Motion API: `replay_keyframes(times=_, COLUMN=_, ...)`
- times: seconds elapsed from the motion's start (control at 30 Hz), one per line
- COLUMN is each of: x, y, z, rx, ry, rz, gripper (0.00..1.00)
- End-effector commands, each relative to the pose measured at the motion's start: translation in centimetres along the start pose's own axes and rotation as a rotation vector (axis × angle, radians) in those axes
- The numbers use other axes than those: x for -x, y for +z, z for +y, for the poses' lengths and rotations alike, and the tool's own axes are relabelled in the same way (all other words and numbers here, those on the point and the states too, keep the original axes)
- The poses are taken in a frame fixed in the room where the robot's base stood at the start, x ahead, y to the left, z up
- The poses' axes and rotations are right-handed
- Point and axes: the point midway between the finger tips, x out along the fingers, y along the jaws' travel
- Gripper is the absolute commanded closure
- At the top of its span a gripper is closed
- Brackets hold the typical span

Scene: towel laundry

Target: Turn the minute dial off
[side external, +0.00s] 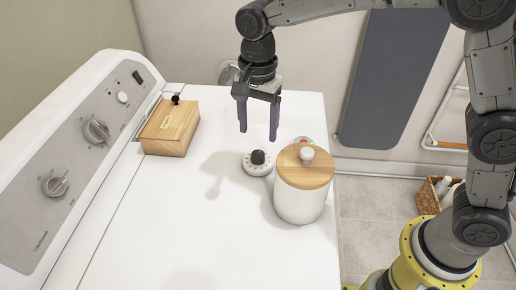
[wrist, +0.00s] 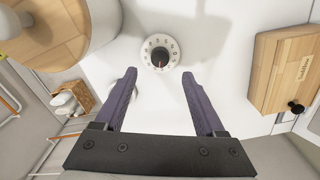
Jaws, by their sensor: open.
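The minute dial (side external: 258,162) is a small round white timer with dark marks round its edge and a dark knob in the middle. It lies on the white machine top. In the wrist view the dial (wrist: 160,54) faces the camera, with a red mark on its knob, just beyond the fingertips. My gripper (side external: 258,138) is open and empty, pointing down above the dial, not touching it. In the wrist view its two purple fingers (wrist: 162,74) are spread, one on each side of the dial's line.
A white canister (side external: 299,203) with a wooden lid stands close right of the dial. A wooden box (side external: 170,128) with a black knob is at the left, beside the control panel (side external: 80,150). A pale round thing, partly hidden, is behind the canister. The front machine top is clear.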

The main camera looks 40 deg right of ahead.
Motion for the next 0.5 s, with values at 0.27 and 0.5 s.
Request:
replay_keyframes(times=0.27, x=-5.0, y=0.0, z=0.1, rx=0.000, ry=0.004, rz=0.000, gripper=0.28)
replay_keyframes(times=0.5, x=-7.0, y=0.0, z=0.0, rx=0.000, ry=0.000, rz=0.000, gripper=0.28)
